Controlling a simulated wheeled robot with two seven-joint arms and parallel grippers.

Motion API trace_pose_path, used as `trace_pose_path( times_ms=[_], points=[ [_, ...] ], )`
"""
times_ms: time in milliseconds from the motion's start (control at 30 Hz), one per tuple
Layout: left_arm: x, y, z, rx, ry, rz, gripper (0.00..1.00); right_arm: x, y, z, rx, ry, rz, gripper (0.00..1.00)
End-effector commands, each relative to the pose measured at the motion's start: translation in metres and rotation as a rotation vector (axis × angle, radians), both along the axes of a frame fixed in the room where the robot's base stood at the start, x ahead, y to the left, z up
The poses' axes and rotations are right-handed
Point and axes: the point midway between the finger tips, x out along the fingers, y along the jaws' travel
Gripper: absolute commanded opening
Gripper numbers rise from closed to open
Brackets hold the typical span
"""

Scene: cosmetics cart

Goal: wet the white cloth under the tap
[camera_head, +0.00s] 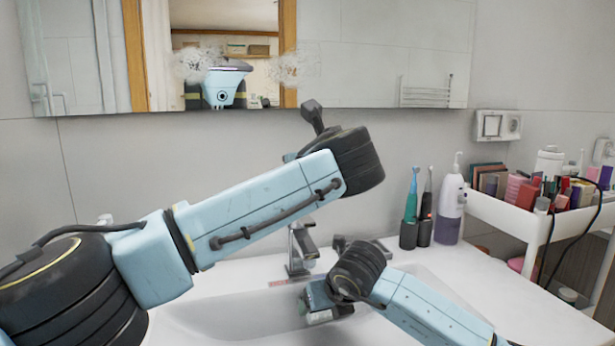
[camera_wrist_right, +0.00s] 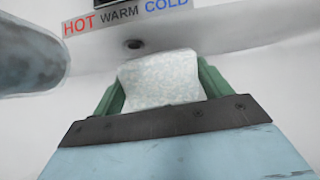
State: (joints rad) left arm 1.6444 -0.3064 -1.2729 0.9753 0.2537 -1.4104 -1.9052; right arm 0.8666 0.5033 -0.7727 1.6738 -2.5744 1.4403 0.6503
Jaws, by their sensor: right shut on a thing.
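My right gripper (camera_wrist_right: 155,88) is shut on the white cloth (camera_wrist_right: 161,80). The cloth is a small pale, speckled piece between the green fingers. In the head view this gripper is low in the basin, and a bit of white cloth (camera_head: 322,317) shows at its lower end. The metal tap (camera_head: 299,248) stands at the back rim, just behind and left of my right wrist. No water stream is visible. A blurred grey rounded shape fills the left of the wrist view; I cannot tell if it is the spout.
A HOT WARM COLD label (camera_wrist_right: 128,15) is on the basin's back rim, with a dark hole (camera_wrist_right: 133,44) below it. Toothbrushes (camera_head: 411,205) and a soap dispenser (camera_head: 450,208) stand right of the sink (camera_head: 215,318). A white cart (camera_head: 492,212) with cosmetics is farther right.

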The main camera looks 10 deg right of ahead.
Motion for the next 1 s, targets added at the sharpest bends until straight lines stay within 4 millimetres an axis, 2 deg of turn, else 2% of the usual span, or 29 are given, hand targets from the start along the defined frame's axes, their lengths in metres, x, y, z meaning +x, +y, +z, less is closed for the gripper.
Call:
trace_pose_path(
  times_ms=[233,1000],
  points=[
    [0.000,0.000,0.001,0.000,0.000,0.000,0.45,-0.007,-0.001,0.001,0.000,-0.001,0.000,0.59],
    [0.000,0.000,0.009,0.000,0.000,0.000,0.45,-0.068,-0.009,0.000,0.000,0.000,0.000,0.59]
  ],
)
